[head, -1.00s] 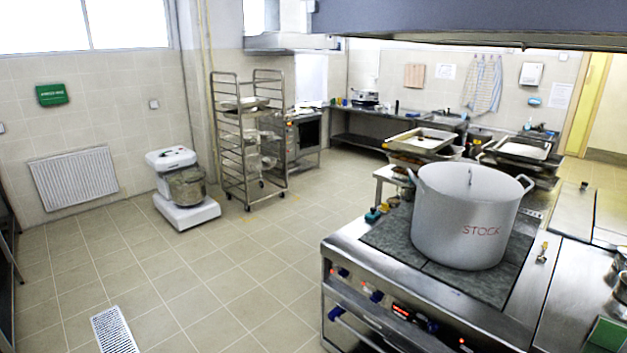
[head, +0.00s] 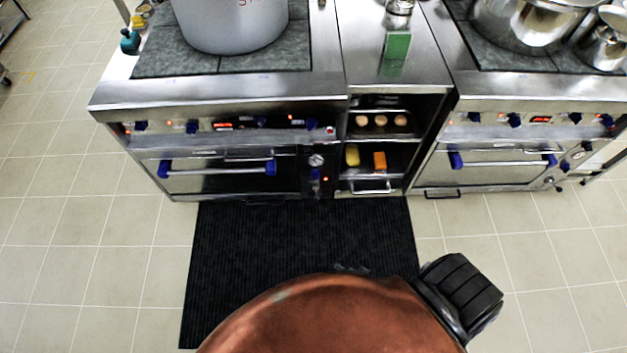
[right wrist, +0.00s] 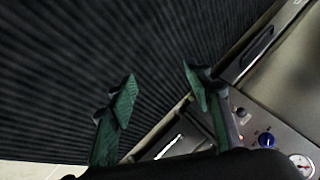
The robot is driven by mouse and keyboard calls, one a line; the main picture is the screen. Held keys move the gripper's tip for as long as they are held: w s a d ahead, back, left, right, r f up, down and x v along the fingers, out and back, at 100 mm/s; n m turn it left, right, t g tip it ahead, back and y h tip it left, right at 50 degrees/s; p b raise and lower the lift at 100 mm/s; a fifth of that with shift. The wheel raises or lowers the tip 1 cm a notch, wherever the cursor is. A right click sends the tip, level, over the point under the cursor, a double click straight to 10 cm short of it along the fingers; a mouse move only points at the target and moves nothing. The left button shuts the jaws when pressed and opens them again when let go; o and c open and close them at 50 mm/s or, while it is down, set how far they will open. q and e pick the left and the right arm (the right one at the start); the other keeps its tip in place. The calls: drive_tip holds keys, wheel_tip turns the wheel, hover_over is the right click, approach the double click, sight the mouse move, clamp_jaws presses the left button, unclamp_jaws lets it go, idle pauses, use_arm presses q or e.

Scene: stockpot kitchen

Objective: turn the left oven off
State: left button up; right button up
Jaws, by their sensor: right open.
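The left oven (head: 220,178) stands at the left in the head view, below the front control panel (head: 172,127), which has blue knobs and lit red displays. To the right of its door, a side panel (head: 308,187) carries a round gauge (head: 316,160), a blue knob (head: 315,174) and a small lit red light (head: 325,179). In the right wrist view my right gripper (right wrist: 160,76) is open and empty, with green fingers over the black mat. A blue knob (right wrist: 266,140) and a gauge (right wrist: 302,165) show to its right, apart from the fingers. My left gripper is not in view.
A black mat (head: 290,245) lies before the left oven and shelf unit (head: 378,160). The right oven (head: 500,170) stands at the right. A grey stockpot (head: 230,25) is on the left stove top. Tiled floor (head: 80,240) at the left is clear.

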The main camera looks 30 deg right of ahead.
drive_tip(key=w+d+m+t+h+b, duration=0.1)
drive_tip(key=w+m+t+b, duration=0.35)
drive_tip(key=w+m, duration=0.65)
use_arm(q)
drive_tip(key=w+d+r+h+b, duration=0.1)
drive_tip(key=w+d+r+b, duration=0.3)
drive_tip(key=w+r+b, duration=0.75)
use_arm(e)
drive_tip(key=m+t+h, duration=0.4)
drive_tip(key=m+h, duration=0.4)
drive_tip(key=m, duration=1.2)
approach(316, 176)
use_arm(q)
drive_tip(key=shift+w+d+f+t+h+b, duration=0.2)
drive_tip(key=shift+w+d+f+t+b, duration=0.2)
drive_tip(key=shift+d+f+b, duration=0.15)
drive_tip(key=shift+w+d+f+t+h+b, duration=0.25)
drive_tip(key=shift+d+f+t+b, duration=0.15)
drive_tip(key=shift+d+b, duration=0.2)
use_arm(e)
drive_tip(key=x, duration=0.8)
drive_tip(key=shift+d+f, duration=0.2)
drive_tip(key=shift+f, duration=0.05)
drive_tip(key=shift+w, duration=0.1)
drive_tip(key=shift+a, duration=0.1)
drive_tip(key=c, duration=1.1)
